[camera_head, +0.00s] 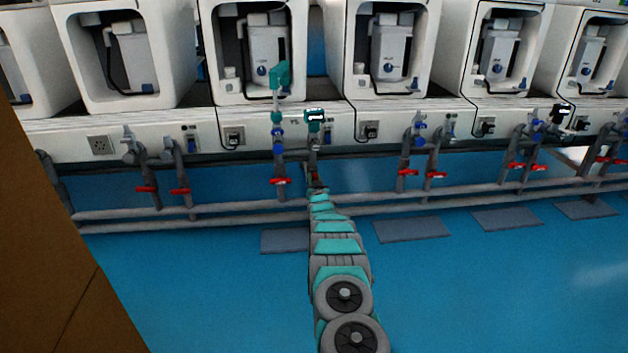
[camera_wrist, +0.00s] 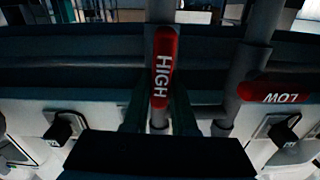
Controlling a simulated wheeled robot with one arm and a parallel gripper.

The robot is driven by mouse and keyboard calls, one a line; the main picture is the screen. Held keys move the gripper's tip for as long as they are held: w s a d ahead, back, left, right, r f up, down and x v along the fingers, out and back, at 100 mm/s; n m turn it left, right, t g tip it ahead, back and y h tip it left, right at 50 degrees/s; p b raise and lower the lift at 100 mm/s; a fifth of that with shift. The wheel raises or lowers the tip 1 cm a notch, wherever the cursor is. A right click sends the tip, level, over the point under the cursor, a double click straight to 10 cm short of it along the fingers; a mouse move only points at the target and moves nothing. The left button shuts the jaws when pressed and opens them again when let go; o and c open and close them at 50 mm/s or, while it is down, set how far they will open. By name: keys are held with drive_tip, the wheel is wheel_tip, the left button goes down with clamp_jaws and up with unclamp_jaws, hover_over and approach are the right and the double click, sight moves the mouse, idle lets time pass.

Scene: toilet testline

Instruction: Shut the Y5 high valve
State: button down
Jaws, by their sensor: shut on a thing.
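The Y5 high valve's red handle (camera_wrist: 163,62), lettered HIGH, stands upright in the wrist view, in line with its grey pipe. My gripper (camera_wrist: 158,115) comes from below in that view, with its dark fingers on either side of the handle's lower end, shut on it. The red low valve handle (camera_wrist: 275,91) lies crosswise on the pipe to the right, apart from the fingers. In the head view the low handle (camera_head: 279,182) is crosswise just left of my arm. My arm largely hides the high handle and my fingertips there.
Sockets (camera_wrist: 66,128) line the panel in the wrist view. Other pipes with red handles (camera_head: 408,172) stand to both sides, and long grey pipes (camera_head: 150,220) run low along the bench. A brown panel (camera_head: 45,230) fills the left edge. Blue floor (camera_head: 480,290) is open at right.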

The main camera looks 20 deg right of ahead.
drive_tip(key=m, duration=0.5)
drive_tip(key=shift+s+d+f, duration=0.15)
drive_tip(key=shift+d, duration=0.25)
drive_tip(key=shift+s+d+f+m+p, duration=0.2)
drive_tip(key=shift+m+p, duration=0.5)
drive_tip(key=shift+m, duration=1.35)
drive_tip(key=shift+w+d+f+m+p, duration=0.15)
drive_tip(key=shift+f+m+p, duration=0.35)
drive_tip(key=shift+m, duration=1.5)
drive_tip(key=shift+s+d+f+m+p, duration=0.1)
drive_tip(key=shift+m+p, duration=0.75)
drive_tip(key=shift+m, duration=1.2)
drive_tip(key=c, duration=0.7)
unclamp_jaws()
drive_tip(key=shift+p+v, duration=0.55)
drive_tip(key=shift+v, duration=3.3)
